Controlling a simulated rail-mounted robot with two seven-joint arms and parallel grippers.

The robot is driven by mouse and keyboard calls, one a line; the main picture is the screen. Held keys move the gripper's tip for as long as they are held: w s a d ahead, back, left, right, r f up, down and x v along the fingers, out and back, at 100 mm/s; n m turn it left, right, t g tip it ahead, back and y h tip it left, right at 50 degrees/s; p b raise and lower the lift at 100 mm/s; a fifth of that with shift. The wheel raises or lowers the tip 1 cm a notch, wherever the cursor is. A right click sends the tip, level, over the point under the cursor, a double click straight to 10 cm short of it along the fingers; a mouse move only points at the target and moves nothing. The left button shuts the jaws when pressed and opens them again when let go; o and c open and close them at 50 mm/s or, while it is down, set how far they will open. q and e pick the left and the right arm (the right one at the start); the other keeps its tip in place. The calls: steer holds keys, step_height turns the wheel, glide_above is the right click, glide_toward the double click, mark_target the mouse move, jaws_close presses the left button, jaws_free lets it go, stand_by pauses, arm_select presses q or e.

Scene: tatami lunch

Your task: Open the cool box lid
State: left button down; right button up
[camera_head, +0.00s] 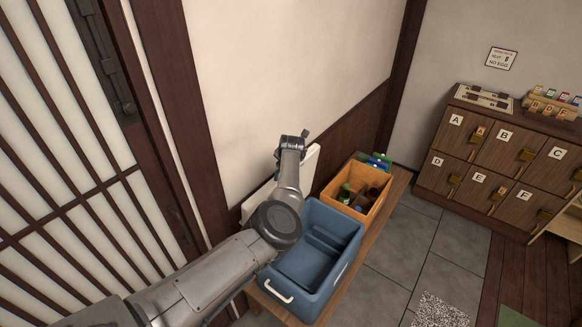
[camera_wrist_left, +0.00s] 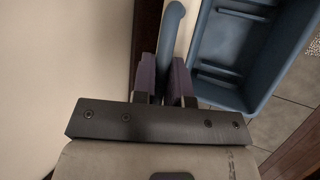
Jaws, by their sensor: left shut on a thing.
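The blue cool box (camera_head: 340,226) stands on a low wooden bench, its top open and its inside showing empty. Its pale lid (camera_head: 312,164) stands raised on the wall side, roughly upright, partly hidden by my left arm. My left gripper (camera_head: 293,142) is at the lid's upper edge. In the left wrist view, my left gripper (camera_wrist_left: 165,82) has its fingers on either side of a blue-grey bar or edge (camera_wrist_left: 172,32) and is shut on it; it appears to be part of the lid. The open box (camera_wrist_left: 246,50) shows at right there. My right gripper is in neither view.
An orange crate (camera_head: 329,190) with bottles stands beside the box on the bench (camera_head: 393,194). The wall (camera_head: 270,80) is close behind the lid. A slatted screen door (camera_head: 60,150) is at left, lettered lockers (camera_head: 480,180) at right.

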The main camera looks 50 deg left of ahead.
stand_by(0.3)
arm_select(q)
steer(key=c, duration=1.2)
jaws_free()
steer(key=shift+o, duration=0.2)
steer(key=shift+s+d+r, duration=0.1)
steer(key=shift+d+r, duration=0.1)
steer(key=shift+r, duration=0.25)
steer(key=v, duration=1.2)
steer(key=shift+s+d+r, duration=0.2)
steer(key=shift+r, duration=0.05)
